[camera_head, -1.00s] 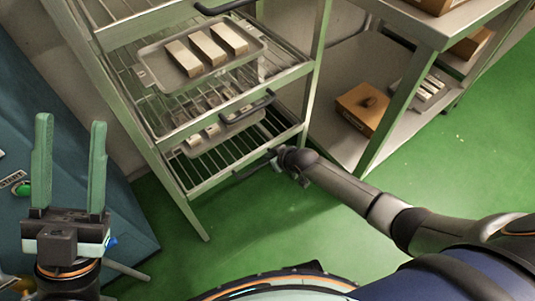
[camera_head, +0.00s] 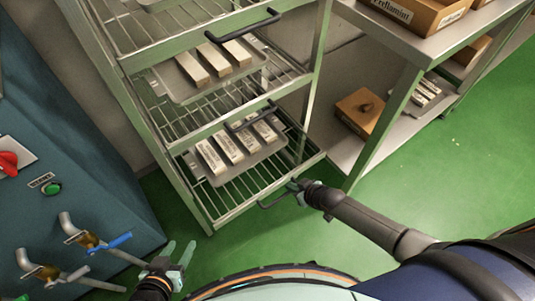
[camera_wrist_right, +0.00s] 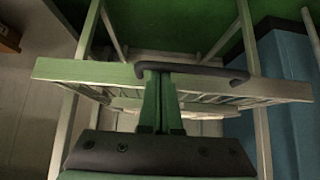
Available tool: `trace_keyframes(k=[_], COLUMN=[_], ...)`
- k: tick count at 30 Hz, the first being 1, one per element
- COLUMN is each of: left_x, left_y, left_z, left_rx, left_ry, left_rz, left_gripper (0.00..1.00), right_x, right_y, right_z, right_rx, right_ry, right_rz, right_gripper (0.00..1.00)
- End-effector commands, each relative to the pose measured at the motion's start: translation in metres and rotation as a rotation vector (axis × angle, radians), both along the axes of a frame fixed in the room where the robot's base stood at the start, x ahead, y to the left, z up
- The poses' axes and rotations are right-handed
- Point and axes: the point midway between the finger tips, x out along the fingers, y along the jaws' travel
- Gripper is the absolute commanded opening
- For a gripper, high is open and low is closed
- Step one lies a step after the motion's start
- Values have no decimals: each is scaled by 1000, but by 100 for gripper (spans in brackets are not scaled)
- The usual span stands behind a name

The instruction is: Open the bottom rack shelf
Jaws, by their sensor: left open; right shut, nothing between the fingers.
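The metal rack (camera_head: 132,85) stands at centre-left in the head view. Its bottom rack shelf (camera_head: 240,213) is a wire shelf with a dark bar handle (camera_head: 272,203) at the front. The shelf's front right end appears to stick out past the rack's post. My right gripper (camera_head: 296,187) is at this handle. In the right wrist view its fingers (camera_wrist_right: 158,82) are shut together with their tips at the dark handle (camera_wrist_right: 205,70); whether they hook behind it I cannot tell. My left gripper (camera_head: 180,254) is open and empty, low in front of the blue machine.
A tray (camera_head: 262,157) with several wrapped bars lies on the bottom shelf. The middle shelf (camera_head: 230,119) is above it. A blue machine (camera_head: 60,140) with valves stands left. A table (camera_head: 413,73) with boxes stands right. Green floor (camera_head: 440,180) is clear at right.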

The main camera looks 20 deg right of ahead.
Motion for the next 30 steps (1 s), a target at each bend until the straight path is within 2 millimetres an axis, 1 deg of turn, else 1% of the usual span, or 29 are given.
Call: trace_keyframes(k=[1,8,16,22,30], left_x=[3,5,7,7,7], left_y=[-1,-3,-5,-6,-6], left_z=[9,20,32,36,35], left_rx=[-2,-4,-7,-9,-9], left_ry=[-11,-16,-17,-18,-17], left_rz=[0,-3,-4,-4,-5], left_gripper=[50,50,50,50,50], right_x=[-9,-34,-68,-79,-80], right_y=[-3,-12,-24,-29,-29], right_z=[1,1,1,0,0], right_rx=[-3,-2,-2,0,0], right_ry=[7,6,6,2,-1], right_rz=[-1,0,0,-1,0], right_gripper=[0,0,0,0,0])
